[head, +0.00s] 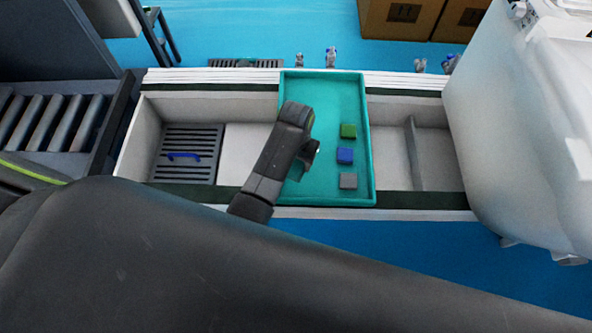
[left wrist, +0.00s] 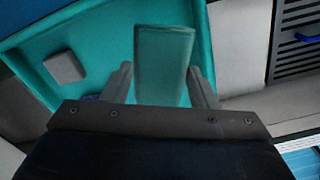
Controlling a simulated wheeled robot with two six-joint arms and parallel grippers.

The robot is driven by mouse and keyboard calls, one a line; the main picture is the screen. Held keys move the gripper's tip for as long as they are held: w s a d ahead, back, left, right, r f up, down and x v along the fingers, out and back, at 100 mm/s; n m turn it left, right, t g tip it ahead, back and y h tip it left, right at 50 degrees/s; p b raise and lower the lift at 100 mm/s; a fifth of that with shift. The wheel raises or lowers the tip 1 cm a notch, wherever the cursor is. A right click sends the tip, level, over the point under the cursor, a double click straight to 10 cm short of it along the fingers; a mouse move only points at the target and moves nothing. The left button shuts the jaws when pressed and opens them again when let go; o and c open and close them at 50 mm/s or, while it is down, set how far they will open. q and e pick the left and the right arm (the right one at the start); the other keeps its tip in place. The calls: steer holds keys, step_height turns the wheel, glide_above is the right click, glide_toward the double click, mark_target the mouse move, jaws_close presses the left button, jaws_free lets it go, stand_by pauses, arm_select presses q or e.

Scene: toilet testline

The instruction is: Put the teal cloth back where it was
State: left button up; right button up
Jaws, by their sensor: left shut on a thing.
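My left gripper (head: 303,170) is over the left part of a teal tray (head: 325,90). In the left wrist view its two fingers (left wrist: 161,78) are on either side of the teal cloth (left wrist: 164,55), a folded flat piece held upright between them. In the head view the cloth is mostly hidden by the gripper. Whether its lower edge touches the tray floor, I cannot tell. A green piece (head: 348,131), a blue piece (head: 345,155) and a grey piece (head: 348,181) lie in a column on the tray's right side. My right gripper is not in view.
The tray lies across a long white trough (head: 250,140). A dark slotted grate (head: 186,140) with a blue handle (head: 184,156) is in its left part. A divider (head: 413,150) stands to the right. A large white body (head: 520,130) blocks the right side.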

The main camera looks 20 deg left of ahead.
mark_target(296, 169)
arm_select(q)
steer(key=shift+f+b, duration=0.45)
steer(key=shift+f, duration=2.15)
steer(key=o, duration=0.9)
steer(key=shift+f, duration=0.15)
steer(key=shift+o, duration=0.2)
step_height(296, 169, up, 12)
steer(key=shift+r+p, duration=0.2)
steer(key=shift+p, duration=0.9)
